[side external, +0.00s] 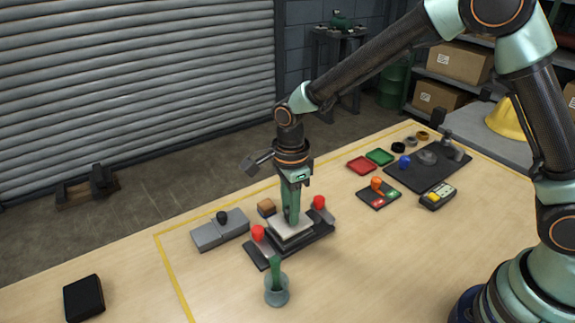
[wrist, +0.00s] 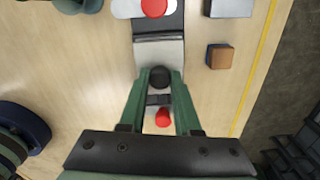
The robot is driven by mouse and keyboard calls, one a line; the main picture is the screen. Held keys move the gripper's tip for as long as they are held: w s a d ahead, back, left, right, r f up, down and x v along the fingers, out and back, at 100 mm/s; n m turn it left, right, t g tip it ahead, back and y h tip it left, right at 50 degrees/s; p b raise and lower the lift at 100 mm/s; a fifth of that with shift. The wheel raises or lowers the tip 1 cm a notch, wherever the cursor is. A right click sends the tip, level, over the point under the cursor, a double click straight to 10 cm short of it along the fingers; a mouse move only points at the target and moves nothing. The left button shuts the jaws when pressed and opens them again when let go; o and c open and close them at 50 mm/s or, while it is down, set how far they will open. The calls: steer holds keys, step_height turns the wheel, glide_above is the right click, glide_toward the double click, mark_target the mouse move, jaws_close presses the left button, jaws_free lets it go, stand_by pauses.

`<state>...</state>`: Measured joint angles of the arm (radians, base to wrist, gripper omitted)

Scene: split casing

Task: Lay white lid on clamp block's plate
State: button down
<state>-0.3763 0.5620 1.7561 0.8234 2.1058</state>
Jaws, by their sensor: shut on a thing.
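The white lid (side external: 276,227) lies level at the middle of the dark clamp block (side external: 262,256), under my gripper (side external: 291,217). In the wrist view the lid (wrist: 157,50) has a black knob (wrist: 160,77), and my gripper (wrist: 160,84) is shut on that knob. The clamp block has a red knob at each end: one near (side external: 258,233) and one far (side external: 319,202). The lid hides the plate below. Whether the lid rests fully on the plate or hovers slightly above it, I cannot tell.
A glass cup with a green item (side external: 277,290) stands in front. A dark tray (side external: 428,167) and small coloured parts lie to the right. The table's front right is clear.

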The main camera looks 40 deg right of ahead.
steer(key=shift+f, duration=0.7)
stand_by(0.8)
steer(key=shift+c, duration=0.3)
jaws_free()
steer(key=shift+r, duration=3.55)
